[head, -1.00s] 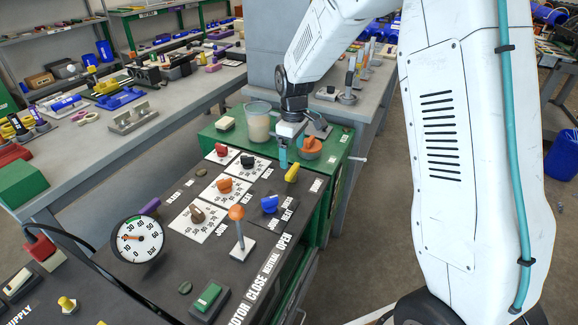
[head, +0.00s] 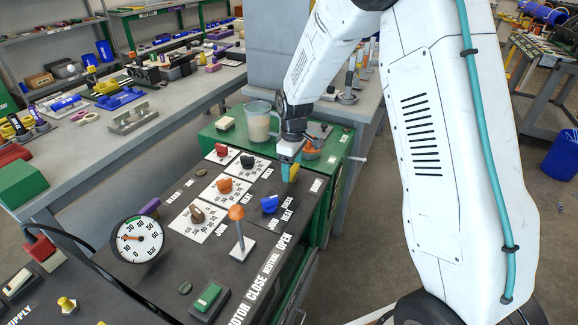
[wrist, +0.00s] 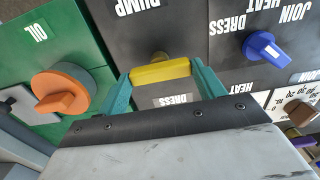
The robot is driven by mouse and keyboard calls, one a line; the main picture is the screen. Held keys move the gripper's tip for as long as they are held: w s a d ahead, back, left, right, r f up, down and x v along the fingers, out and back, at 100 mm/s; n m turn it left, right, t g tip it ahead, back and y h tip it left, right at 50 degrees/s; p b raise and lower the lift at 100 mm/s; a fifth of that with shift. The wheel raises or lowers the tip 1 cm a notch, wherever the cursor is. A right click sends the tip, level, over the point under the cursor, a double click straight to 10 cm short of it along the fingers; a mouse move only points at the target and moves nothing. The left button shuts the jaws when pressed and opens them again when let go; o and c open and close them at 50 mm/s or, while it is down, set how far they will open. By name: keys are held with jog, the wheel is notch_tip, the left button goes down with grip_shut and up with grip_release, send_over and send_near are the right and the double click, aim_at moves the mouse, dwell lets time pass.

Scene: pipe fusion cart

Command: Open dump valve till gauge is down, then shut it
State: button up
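The yellow dump valve handle (head: 293,174) is on the dark panel top near its far right edge. In the wrist view the same yellow handle (wrist: 161,71) lies beside the DUMP label, between the teal fingertips of my gripper (wrist: 162,76). The fingers stand at its two ends, and I cannot tell whether they press on it. In the head view my gripper (head: 292,169) is down over the handle and partly hides it. The round white gauge (head: 137,240) stands at the panel's left, its red needle near 20.
An orange OIL knob (wrist: 62,91) on the green top and a blue HEAT knob (wrist: 263,46) flank the handle. An orange-topped lever (head: 238,228) stands nearer the front. A clear jug (head: 258,123) stands behind my gripper.

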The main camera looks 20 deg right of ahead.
jog(key=shift+m, duration=0.4)
jog(key=m, duration=0.2)
jog(key=shift+s+m, duration=0.1)
jog(key=shift+m, duration=0.3)
jog(key=m, duration=0.4)
jog(key=shift+m, duration=0.3)
jog(key=m, duration=0.4)
jog(key=shift+a+m, duration=0.1)
jog(key=shift+m, duration=2)
